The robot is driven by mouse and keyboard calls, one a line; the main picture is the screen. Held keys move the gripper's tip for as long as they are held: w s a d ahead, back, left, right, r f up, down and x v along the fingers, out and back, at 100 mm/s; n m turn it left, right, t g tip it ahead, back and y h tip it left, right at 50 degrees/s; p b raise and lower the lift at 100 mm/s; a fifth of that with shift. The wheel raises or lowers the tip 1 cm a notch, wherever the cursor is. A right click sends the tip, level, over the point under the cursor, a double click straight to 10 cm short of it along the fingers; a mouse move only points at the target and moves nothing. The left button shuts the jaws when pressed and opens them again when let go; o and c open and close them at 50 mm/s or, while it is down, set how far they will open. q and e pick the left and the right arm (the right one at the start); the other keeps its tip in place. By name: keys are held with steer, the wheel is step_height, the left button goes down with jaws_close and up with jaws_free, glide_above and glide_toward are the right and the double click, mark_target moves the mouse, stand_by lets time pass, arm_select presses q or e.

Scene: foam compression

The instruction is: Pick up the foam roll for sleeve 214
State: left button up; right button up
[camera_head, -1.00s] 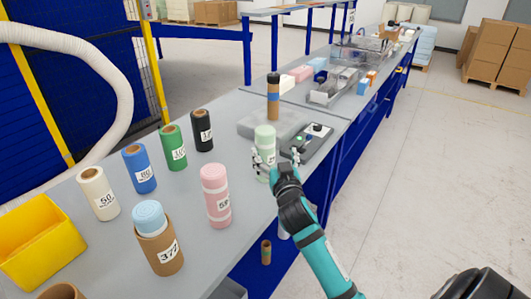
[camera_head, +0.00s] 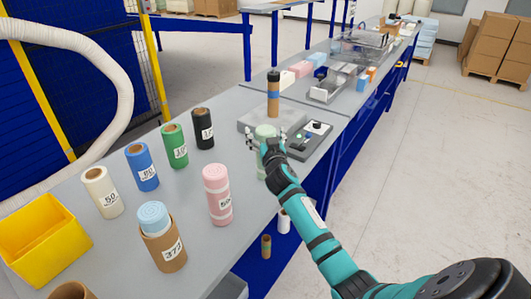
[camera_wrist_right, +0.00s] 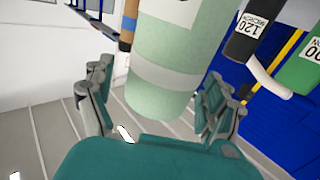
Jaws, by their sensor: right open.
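A pale green foam roll (camera_head: 264,131) with a lighter band stands on the table beside the control box; it also fills the middle of the right wrist view (camera_wrist_right: 165,55). My right gripper (camera_head: 267,138) is open, with its fingers on either side of the roll. In the right wrist view its fingers (camera_wrist_right: 157,103) look spread apart, and I cannot tell whether either touches the roll. The arm hides part of the roll. A pink foam roll (camera_head: 217,190) stands nearer. No label reading 214 is legible. My left gripper is out of view.
A cardboard sleeve marked 372 (camera_head: 171,252) holds blue foam. White (camera_head: 101,195), blue (camera_head: 142,168), green (camera_head: 174,147) and black (camera_head: 203,130) rolls stand along the left. A brown tube (camera_head: 273,103) stands behind the green foam. A yellow bin (camera_head: 38,250) is front left.

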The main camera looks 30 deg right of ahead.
steer(key=shift+c, duration=0.4)
steer(key=c, duration=1.3)
steer(key=shift+c, duration=0.4)
